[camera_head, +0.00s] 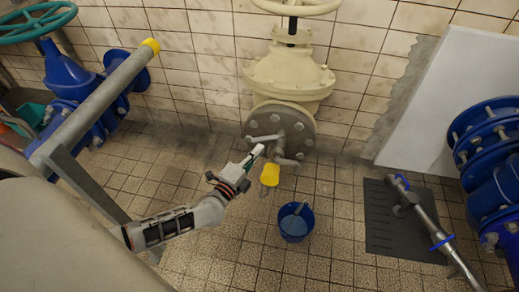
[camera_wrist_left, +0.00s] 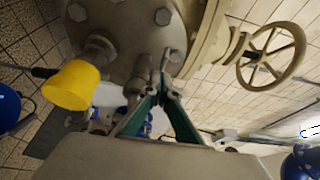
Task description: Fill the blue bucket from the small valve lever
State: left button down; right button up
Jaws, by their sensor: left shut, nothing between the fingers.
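The blue bucket (camera_head: 296,234) stands upright on the tiled floor below the flange, with a light grey thing inside its rim; I cannot tell what it is. A blue shape at the left edge of the left wrist view (camera_wrist_left: 8,108) looks like the bucket. The small valve lever (camera_head: 285,161) shows as a grey metal bar on the round bolted flange (camera_head: 297,119). A yellow-capped outlet (camera_head: 270,175) sits below the flange and shows in the wrist view (camera_wrist_left: 72,86). My left gripper (camera_head: 259,150) is shut and empty, its fingertips close to the flange. Contact with the lever is unclear.
A cream valve body (camera_head: 289,76) with a handwheel rises above the flange. A grey pipe with a yellow end (camera_head: 110,95) and blue pipework stand at left. A dark floor grate (camera_head: 385,215) and blue pipes (camera_head: 490,150) are at right. Floor around the bucket is clear.

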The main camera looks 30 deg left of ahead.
pick_arm(q)
jog(key=shift+w+a+r, duration=0.1)
jog(key=shift+w+a, duration=0.15)
jog(key=shift+w, duration=0.1)
pick_arm(e)
jog(key=shift+w+a+r, duration=0.1)
jog(key=shift+w+r, duration=0.25)
jog(key=shift+r, duration=0.1)
pick_arm(q)
jog(key=shift+w+a+m+h+p, duration=0.5)
jog(key=shift+a+h+p, duration=0.15)
jog(key=shift+h, duration=0.15)
pick_arm(e)
jog(key=shift+s+d+f, duration=0.65)
jog(key=shift+d+f, duration=0.1)
jog(key=shift+f, duration=0.05)
pick_arm(q)
jog(key=shift+s, duration=0.15)
pick_arm(e)
jog(key=shift+w+r, duration=0.1)
jog(key=shift+r, duration=0.1)
